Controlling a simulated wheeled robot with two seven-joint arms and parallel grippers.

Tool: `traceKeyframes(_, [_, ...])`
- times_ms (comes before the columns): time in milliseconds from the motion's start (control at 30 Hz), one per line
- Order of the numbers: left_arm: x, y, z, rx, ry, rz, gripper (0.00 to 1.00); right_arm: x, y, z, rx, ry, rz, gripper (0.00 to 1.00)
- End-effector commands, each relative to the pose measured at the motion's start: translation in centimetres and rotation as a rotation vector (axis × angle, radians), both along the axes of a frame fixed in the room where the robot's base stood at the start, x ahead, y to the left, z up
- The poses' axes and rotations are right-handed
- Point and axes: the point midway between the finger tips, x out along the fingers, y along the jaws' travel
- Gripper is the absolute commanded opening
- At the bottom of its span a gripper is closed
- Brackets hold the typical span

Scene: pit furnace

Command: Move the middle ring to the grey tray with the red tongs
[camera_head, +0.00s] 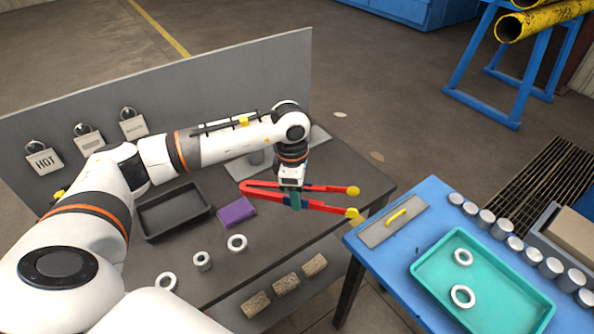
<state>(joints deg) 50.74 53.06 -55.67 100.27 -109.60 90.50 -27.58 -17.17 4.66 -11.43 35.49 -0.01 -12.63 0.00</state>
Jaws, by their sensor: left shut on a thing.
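My left gripper (291,200) is shut on the red tongs (325,208), above the dark table. The tongs are spread, with two yellow ends at the right; the gripper hides part of them. Three pale rings stand in a slanting row on the table's front part: one at the left (166,281), a taller middle ring (203,261) and one at the right (237,243). All are apart from the tongs. A dark grey tray (147,233) lies behind them and looks empty. My right gripper is not in view.
A purple block (236,212) lies between the tray and the tongs. A grey plate (240,169) is partly behind my arm. A grey panel (240,80) closes the back. The blue table (380,262) at right bears a teal tray (490,300) with two rings and several grey cylinders.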

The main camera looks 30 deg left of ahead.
Motion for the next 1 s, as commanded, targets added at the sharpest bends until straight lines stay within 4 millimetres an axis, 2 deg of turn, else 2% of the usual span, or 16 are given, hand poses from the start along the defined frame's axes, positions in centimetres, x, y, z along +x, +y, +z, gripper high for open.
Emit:
traceKeyframes(167, [-3.0, -2.0, -3.0, -0.004, 0.008, -0.396, 0.47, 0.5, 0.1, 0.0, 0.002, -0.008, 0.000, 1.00])
traceKeyframes(300, [-6.3, -4.1, -5.6, -0.008, 0.009, -0.819, 0.47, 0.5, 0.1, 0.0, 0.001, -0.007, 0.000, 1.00])
traceKeyframes(500, [-10.7, -6.6, -8.5, -0.009, 0.010, -1.357, 0.47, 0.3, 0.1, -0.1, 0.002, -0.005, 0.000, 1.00])
traceKeyframes(667, [-13.7, -8.1, -11.0, -0.013, 0.009, -1.704, 0.47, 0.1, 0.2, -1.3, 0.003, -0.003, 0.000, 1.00])
traceKeyframes(700, [-14.4, -8.5, -12.1, -0.013, 0.008, -1.783, 0.47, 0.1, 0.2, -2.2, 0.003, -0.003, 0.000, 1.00])
traceKeyframes(800, [-15.4, -9.0, -14.8, -0.012, 0.007, -1.904, 0.47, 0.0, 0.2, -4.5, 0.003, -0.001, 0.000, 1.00])
traceKeyframes(1000, [-15.8, -9.2, -18.4, -0.010, 0.007, -1.965, 0.47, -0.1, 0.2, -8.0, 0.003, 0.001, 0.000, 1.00])
